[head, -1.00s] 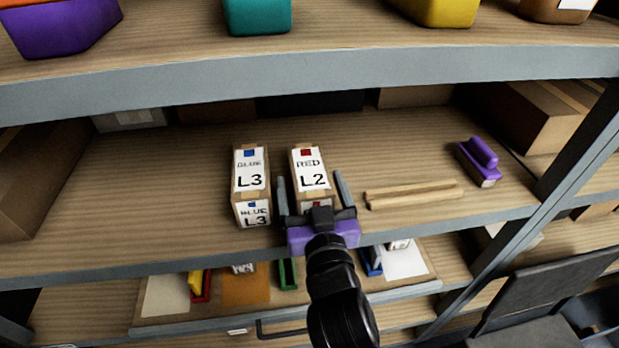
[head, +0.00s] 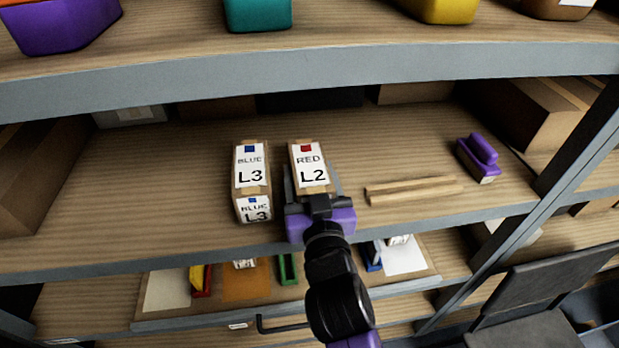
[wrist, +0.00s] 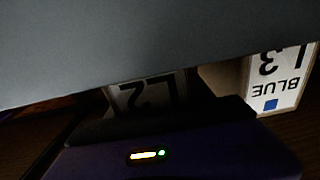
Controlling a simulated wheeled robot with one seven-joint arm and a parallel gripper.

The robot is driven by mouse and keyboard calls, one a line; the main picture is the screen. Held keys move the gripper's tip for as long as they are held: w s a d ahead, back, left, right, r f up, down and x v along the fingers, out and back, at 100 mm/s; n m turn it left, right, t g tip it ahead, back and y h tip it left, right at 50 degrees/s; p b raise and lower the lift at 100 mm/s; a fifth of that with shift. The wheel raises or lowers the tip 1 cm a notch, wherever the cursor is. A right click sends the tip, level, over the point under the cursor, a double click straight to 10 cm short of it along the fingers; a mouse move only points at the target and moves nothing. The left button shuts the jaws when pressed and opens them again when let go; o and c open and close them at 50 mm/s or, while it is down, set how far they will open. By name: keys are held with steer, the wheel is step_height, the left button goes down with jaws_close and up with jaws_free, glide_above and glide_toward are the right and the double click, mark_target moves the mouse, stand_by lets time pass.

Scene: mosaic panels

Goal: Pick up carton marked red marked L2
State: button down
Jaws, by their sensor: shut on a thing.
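The carton marked RED L2 (head: 309,165) stands upright on the middle shelf, with a red square and a white label on its top. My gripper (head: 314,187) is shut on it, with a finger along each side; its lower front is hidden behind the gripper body. In the wrist view the L2 label (wrist: 148,96) shows dimly and upside down just beyond the gripper. Whether the carton touches the shelf I cannot tell.
The carton marked BLUE L3 (head: 251,178) stands close on the left, and also shows in the wrist view (wrist: 278,80). The upper shelf's grey edge (head: 300,80) is overhead.

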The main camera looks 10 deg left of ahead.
steer(key=shift+r, duration=0.3)
